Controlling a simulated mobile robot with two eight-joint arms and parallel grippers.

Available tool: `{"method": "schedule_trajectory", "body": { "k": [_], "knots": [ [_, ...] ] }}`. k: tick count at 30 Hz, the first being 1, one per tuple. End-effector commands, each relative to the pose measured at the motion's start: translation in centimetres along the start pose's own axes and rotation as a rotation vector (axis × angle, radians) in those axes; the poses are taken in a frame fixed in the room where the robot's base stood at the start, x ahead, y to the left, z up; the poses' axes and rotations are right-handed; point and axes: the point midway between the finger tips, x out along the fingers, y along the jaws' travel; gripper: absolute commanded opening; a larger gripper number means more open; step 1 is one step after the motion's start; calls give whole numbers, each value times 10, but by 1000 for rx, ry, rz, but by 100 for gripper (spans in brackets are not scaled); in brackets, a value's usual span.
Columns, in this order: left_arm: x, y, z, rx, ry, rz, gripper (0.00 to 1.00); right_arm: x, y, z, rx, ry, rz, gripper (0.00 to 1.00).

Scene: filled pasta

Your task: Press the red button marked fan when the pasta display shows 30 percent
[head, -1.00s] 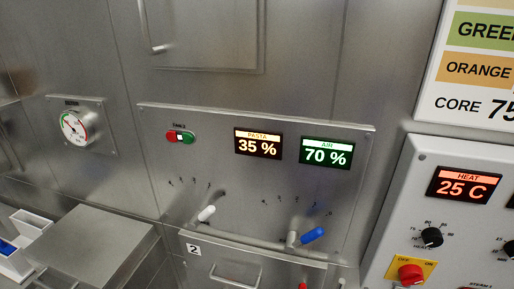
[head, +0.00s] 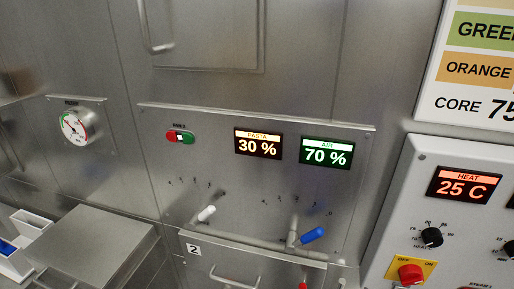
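The pasta display (head: 258,144) on the steel panel reads 30 % in pale orange digits. To its left is a small pill-shaped switch with a red button (head: 172,135) on its left side and a green button (head: 187,138) on its right. The small label above the switch is too blurred to read surely. The air display (head: 326,152), right of the pasta display, reads 70 %. Neither of my grippers is in the head view.
Below the displays are a white-tipped lever (head: 206,214) and a blue-tipped lever (head: 312,235). A round gauge (head: 75,126) is at left. A heat display (head: 464,186) at right reads 25 C, above a red knob (head: 411,274) on a yellow plate.

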Motion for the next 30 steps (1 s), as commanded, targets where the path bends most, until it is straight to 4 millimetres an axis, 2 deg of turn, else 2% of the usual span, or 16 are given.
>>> {"method": "schedule_trajectory", "body": {
  "k": [1,6,7,30],
  "knots": [
    [0,0,0,0,0,0,32,0,0,0,0,0,0,0],
    [0,0,0,0,0,0,1,0,0,0,0,0,0,0],
    [0,0,0,0,0,0,0,0,0,0,0,0,0,0],
    [0,0,0,0,0,0,0,0,0,0,0,0,0,0]
  ]
}}
